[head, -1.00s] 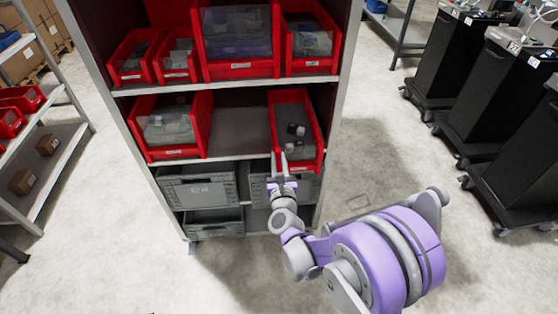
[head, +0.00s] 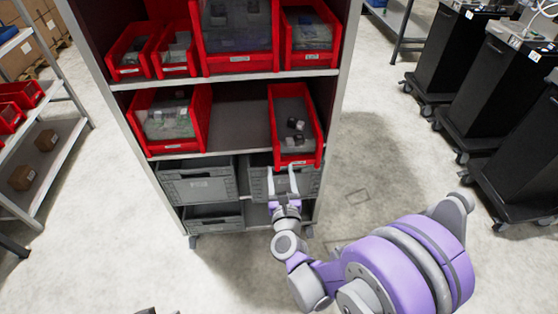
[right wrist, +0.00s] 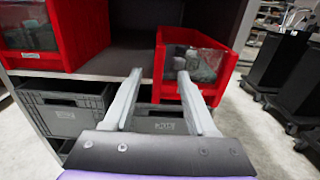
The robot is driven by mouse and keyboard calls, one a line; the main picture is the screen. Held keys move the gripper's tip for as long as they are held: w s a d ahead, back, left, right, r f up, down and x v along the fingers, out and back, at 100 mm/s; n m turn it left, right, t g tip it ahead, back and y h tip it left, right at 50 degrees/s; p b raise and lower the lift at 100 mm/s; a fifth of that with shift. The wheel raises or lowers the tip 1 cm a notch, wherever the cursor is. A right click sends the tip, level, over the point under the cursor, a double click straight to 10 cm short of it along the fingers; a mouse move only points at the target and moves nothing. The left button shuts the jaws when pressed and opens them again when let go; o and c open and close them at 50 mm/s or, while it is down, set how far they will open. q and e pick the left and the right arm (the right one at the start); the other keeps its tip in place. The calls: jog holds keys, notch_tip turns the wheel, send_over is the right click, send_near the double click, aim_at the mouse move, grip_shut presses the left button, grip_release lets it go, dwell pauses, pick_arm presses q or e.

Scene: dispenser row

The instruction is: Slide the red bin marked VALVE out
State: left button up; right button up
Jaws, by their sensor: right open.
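A red bin (head: 313,130) sits at the right of the middle shelf, its front sticking out past the shelf edge, with a few dark and light items inside. Its small front label is too small to read, so I cannot confirm VALVE. It also shows in the right wrist view (right wrist: 229,80). My right gripper (head: 280,168) is open and empty, just below and in front of this bin's lower left front.
Another red bin (head: 203,120) stands left on the same shelf, with bare shelf (head: 240,128) between them. Several red bins fill the shelf above. Grey crates (head: 197,184) sit below. Black wheeled carts (head: 490,85) stand at right; the floor before them is clear.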

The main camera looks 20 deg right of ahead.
jog(key=shift+v, duration=1.6)
